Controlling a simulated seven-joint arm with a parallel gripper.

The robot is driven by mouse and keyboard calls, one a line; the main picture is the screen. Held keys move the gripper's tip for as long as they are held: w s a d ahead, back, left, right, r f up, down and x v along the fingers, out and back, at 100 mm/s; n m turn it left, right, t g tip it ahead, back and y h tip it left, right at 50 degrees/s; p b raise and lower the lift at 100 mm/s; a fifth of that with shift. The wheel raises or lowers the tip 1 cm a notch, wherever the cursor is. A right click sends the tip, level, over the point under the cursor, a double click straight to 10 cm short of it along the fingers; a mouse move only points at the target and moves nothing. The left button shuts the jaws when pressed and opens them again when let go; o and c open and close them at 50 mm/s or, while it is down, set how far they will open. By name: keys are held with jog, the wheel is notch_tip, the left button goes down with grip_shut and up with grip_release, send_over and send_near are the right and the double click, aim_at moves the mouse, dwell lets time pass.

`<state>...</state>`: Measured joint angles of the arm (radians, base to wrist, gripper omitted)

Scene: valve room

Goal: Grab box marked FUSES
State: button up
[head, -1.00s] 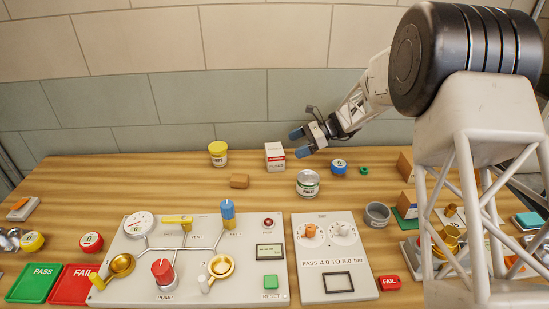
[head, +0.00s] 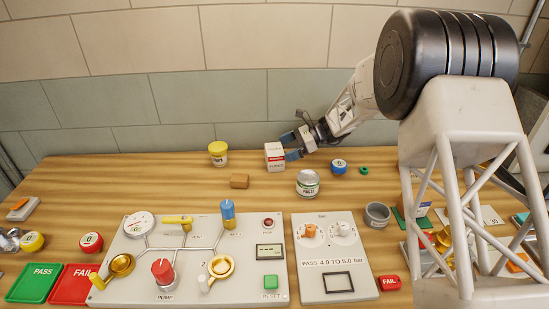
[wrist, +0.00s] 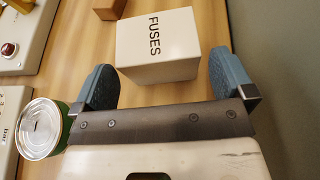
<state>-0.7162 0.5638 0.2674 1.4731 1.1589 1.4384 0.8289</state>
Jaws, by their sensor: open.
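The white box marked FUSES (head: 275,154) stands upright near the back of the table, with a red band on its front. In the wrist view the box (wrist: 157,45) shows its lettered top and lies just ahead of and between the fingertips. My gripper (head: 289,146) is open at the right of the box in the head view. In the wrist view the gripper's two blue-grey fingers (wrist: 163,78) are spread wider than the box. I cannot tell whether either finger touches it.
A green-labelled can (head: 308,184) stands close in front, near one finger in the wrist view (wrist: 42,130). A brown block (head: 239,181) and a yellow-lidded jar (head: 218,153) are to the left. A blue-topped container (head: 339,167) is to the right. The wall rises behind.

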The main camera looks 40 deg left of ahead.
aim_at(274, 153)
jog(key=shift+x, duration=2.6)
jog(key=shift+s+r, duration=0.1)
jog(key=c, duration=0.7)
